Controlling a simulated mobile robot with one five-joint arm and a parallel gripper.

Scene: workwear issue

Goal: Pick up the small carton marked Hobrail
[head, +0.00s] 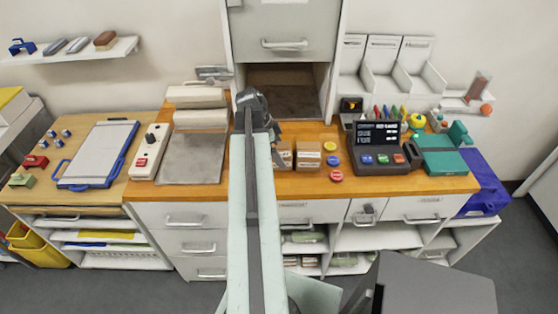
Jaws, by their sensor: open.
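Two small brown cartons stand side by side on the wooden counter: one carton (308,155) is in plain view, and the other carton (284,155) is just left of it, close to my arm. Both have pale labels, too small to read, so I cannot tell which is marked Hobrail. My arm reaches across the counter from the bottom of the picture. My gripper (274,131) shows only as dark parts behind the arm's end, above and left of the cartons. It is open and apart from both cartons; its fingers are largely hidden.
An open cabinet compartment (286,90) is behind. A grey plate (191,158) lies left of my arm. Counter in front of the cartons is clear.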

